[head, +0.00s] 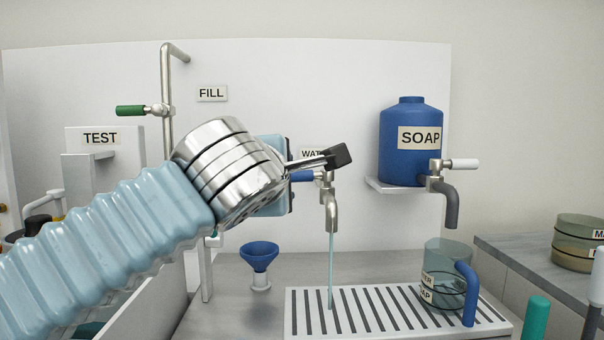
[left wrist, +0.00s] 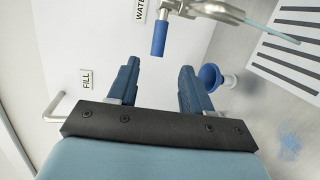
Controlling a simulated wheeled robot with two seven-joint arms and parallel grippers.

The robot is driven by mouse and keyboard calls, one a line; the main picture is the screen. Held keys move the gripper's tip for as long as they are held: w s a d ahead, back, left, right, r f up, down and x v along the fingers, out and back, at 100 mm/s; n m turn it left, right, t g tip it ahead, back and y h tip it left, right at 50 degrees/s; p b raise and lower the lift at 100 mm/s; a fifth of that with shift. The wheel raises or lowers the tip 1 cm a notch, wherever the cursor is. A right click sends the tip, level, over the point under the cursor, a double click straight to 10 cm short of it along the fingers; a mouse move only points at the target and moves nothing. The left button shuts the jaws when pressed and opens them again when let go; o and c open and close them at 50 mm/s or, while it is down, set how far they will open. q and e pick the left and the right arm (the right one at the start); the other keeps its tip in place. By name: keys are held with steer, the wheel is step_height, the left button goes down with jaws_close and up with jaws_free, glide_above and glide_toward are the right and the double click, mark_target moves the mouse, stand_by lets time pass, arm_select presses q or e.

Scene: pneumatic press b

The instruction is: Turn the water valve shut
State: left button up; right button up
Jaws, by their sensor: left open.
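The water valve's blue handle (head: 302,176) points left from the metal tap (head: 331,200), partly behind my left gripper's wrist in the head view. A thin stream of water (head: 331,265) runs from the spout down to the slatted drain tray (head: 292,312). In the left wrist view my left gripper (left wrist: 159,66) is open and empty. The blue handle (left wrist: 159,38) lies just beyond its two fingertips, lined up with the gap between them. My right gripper is not in view.
A clear cup (head: 440,262) with a blue handle stands on the tray, right of the stream. A blue soap tank (head: 408,165) with its own tap is at right. A blue funnel (head: 260,255) stands below my wrist. A green-handled pipe (head: 131,110) is at left.

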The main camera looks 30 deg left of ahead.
mark_target(294, 177)
arm_select(q)
steer(key=x, duration=1.3)
steer(key=shift+w, duration=0.3)
steer(key=shift+a, duration=0.15)
steer(key=shift+f, duration=0.1)
jaws_close()
